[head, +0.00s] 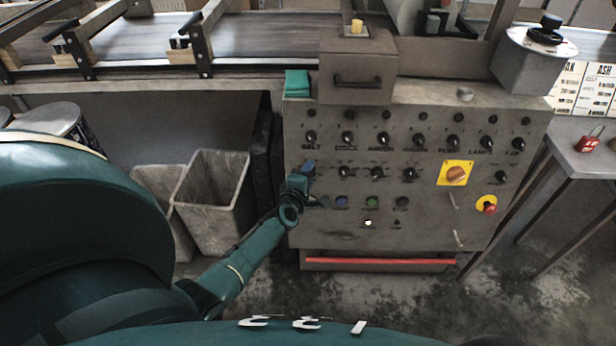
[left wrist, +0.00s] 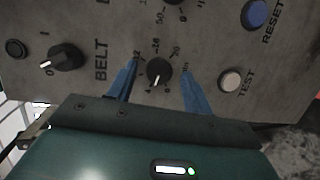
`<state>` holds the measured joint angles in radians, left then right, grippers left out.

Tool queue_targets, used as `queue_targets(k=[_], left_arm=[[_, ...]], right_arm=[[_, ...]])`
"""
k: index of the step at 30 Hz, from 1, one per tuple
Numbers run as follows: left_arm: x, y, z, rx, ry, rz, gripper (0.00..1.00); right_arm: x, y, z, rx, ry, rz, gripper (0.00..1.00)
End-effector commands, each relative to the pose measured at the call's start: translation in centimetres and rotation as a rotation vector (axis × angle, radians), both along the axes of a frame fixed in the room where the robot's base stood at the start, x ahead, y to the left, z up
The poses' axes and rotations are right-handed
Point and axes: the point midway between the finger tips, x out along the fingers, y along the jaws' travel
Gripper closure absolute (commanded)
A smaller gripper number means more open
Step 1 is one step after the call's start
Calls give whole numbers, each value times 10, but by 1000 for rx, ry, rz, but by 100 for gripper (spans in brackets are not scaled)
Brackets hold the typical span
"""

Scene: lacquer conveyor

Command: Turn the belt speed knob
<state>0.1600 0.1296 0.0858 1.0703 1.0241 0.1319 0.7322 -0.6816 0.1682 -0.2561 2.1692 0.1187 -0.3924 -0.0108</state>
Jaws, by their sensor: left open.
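The belt speed knob (left wrist: 160,71) is a small round black dial with a white pointer line and a ring of numbers. It sits under the BELT label in the left wrist view. My left gripper (head: 308,166) is at the left side of the grey control panel (head: 440,215). In the left wrist view its two blue fingers stand open, one on each side of the knob, with a gap to it on both sides. In the head view the gripper hides the knob. My right gripper is not in view.
The BELT switch (left wrist: 65,57), marked 0 and I, is close by. A blue RESET button (left wrist: 256,14) and a white TEST button (left wrist: 231,80) are near too. Several other knobs, an orange rotary switch (head: 456,174) and a red button (head: 489,207) are further right. Grey bins (head: 214,200) stand left.

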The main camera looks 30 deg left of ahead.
Motion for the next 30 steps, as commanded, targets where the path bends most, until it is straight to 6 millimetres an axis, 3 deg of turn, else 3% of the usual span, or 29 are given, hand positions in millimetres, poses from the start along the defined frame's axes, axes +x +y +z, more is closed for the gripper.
queue_targets(k=[8, 15, 21, 30], left_arm=[[-8, -3, 3, -1, 0, -1, 49], [-54, -14, 16, -1, 2, 1, 49], [-94, -24, 25, 0, 2, 1, 49], [-123, -31, 32, 0, 0, 1, 49]], right_arm=[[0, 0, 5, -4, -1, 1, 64], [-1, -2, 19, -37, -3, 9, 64], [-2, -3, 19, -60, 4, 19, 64], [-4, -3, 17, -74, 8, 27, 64]])
